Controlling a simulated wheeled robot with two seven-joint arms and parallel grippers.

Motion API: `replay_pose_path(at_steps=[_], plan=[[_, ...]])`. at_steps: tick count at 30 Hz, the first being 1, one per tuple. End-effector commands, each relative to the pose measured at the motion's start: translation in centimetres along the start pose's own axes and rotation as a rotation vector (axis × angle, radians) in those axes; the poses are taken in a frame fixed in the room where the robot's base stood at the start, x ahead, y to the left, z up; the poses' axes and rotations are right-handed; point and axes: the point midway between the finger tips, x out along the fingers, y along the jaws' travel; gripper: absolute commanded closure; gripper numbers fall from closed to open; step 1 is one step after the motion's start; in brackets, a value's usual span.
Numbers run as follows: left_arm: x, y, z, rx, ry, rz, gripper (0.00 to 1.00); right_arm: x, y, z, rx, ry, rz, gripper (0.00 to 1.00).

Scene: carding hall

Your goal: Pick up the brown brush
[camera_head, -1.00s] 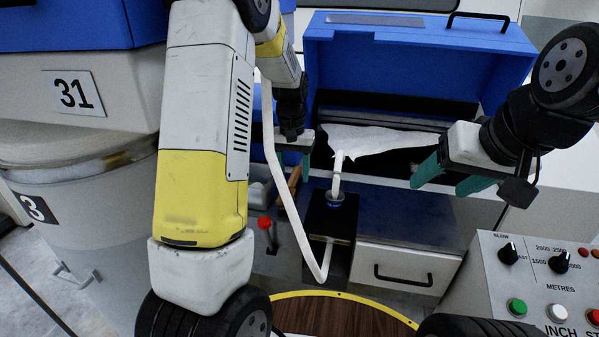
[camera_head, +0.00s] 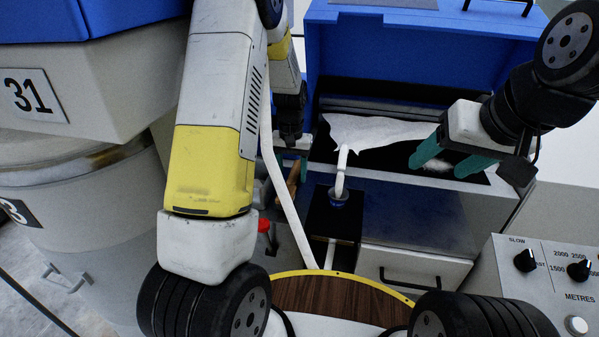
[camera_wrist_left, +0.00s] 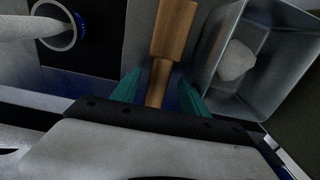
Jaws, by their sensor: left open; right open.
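The brown brush shows in the left wrist view as a wooden handle (camera_wrist_left: 172,38), wider at the top and narrower between my fingers. In the head view only a small brown part of it (camera_head: 294,178) shows below my left gripper. My left gripper (camera_wrist_left: 160,80) is open, with one teal finger on each side of the narrow part; I cannot tell whether either touches it. In the head view my left gripper (camera_head: 291,167) is partly hidden by its own arm. The brush's bristles are not seen. My right gripper (camera_head: 437,168) is open and empty over the machine's opening.
A metal tray (camera_wrist_left: 292,92) with a pale fibre lump (camera_wrist_left: 237,60) lies right of the handle. The blue lid (camera_head: 400,62) stands behind white fibre (camera_head: 370,132). A control panel (camera_head: 540,285) is at right.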

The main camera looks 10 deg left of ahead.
Motion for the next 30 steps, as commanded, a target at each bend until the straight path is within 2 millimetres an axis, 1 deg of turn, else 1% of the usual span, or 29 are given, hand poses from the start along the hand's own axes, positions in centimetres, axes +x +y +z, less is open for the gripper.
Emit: replay_pose_path(at_steps=[1, 4, 7, 12, 13, 17, 18, 21, 30], plan=[[0.8, 0.0, 0.1, 0.000, -0.003, 0.000, 0.47, 0.0, 0.0, 0.0, 0.000, 0.000, 0.000, 0.36], [1.8, 0.0, 0.1, 0.000, -0.002, 0.000, 0.47, 0.0, 0.0, 0.0, 0.000, 0.000, 0.000, 0.36], [2.2, 0.0, 0.0, -0.001, 0.001, 0.001, 0.47, 0.0, 0.0, 0.0, 0.000, 0.000, 0.000, 0.36], [2.2, 0.0, 0.0, -0.001, 0.001, 0.001, 0.47, 0.0, 0.0, 0.0, 0.000, 0.000, 0.000, 0.36], [2.1, 0.0, 0.0, -0.001, 0.001, 0.001, 0.49, 0.0, 0.0, 0.0, 0.000, 0.000, 0.000, 0.36], [2.1, 0.0, 0.0, -0.001, 0.001, 0.001, 0.75, 0.0, 0.0, 0.0, 0.000, 0.000, 0.000, 0.36], [2.1, 0.0, 0.0, -0.001, 0.001, 0.001, 0.83, 0.0, 0.0, 0.0, 0.000, 0.000, 0.000, 0.36], [2.1, 0.0, 0.0, -0.001, 0.001, 0.001, 1.00, 0.0, 0.0, 0.0, 0.000, 0.000, 0.000, 0.36], [2.1, 0.0, 0.0, -0.001, 0.001, 0.001, 1.00, 0.0, 0.0, 0.0, 0.000, 0.000, 0.000, 0.36]])
